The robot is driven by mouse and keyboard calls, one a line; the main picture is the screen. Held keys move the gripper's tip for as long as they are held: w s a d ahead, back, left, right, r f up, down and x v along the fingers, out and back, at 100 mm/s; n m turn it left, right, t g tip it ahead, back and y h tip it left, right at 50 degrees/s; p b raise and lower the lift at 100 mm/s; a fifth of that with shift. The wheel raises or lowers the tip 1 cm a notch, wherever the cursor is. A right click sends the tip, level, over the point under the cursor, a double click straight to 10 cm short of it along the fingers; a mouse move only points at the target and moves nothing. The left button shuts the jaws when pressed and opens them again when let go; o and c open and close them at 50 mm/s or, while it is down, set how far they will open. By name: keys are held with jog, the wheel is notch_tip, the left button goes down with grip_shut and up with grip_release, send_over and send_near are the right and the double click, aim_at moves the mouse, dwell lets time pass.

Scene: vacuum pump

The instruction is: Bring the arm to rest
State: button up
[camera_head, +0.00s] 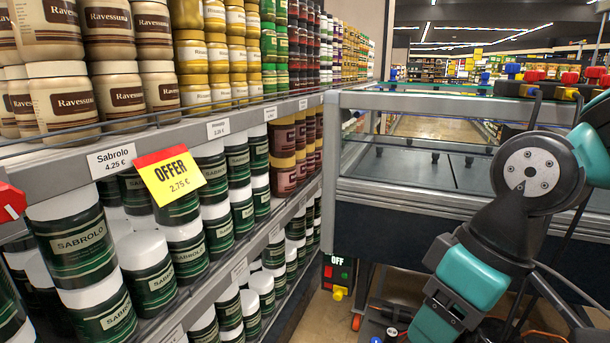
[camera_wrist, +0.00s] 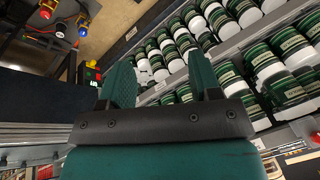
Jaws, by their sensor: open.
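My gripper shows in the wrist view (camera_wrist: 163,90), with two teal fingers spread apart and nothing between them. Past the fingers are the shelf jars and a strip of floor. In the head view my grey and teal arm (camera_head: 480,240) is folded at the right, in front of a glass-sided case. The gripper itself cannot be made out in the head view. A switch box marked OFF (camera_head: 338,270), with a red and a green button and a yellow knob, is low in the middle. It also shows at the left of the wrist view (camera_wrist: 92,75).
Shelves with a grey edge (camera_head: 225,122) fill the left, stacked with white-lidded green Sabrolo jars (camera_head: 80,245) and brown Ravessuna jars (camera_head: 65,95). A yellow and red offer tag (camera_head: 172,180) sticks out. The glass-topped case (camera_head: 430,170) stands behind my arm. Some floor shows between.

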jog(key=s+m, duration=0.1)
jog(key=s, duration=0.5)
notch_tip(320, 180, up, 29)
jog(key=p, duration=2.8)
jog(key=shift+w+p, duration=0.2)
jog(key=shift+p, duration=0.2)
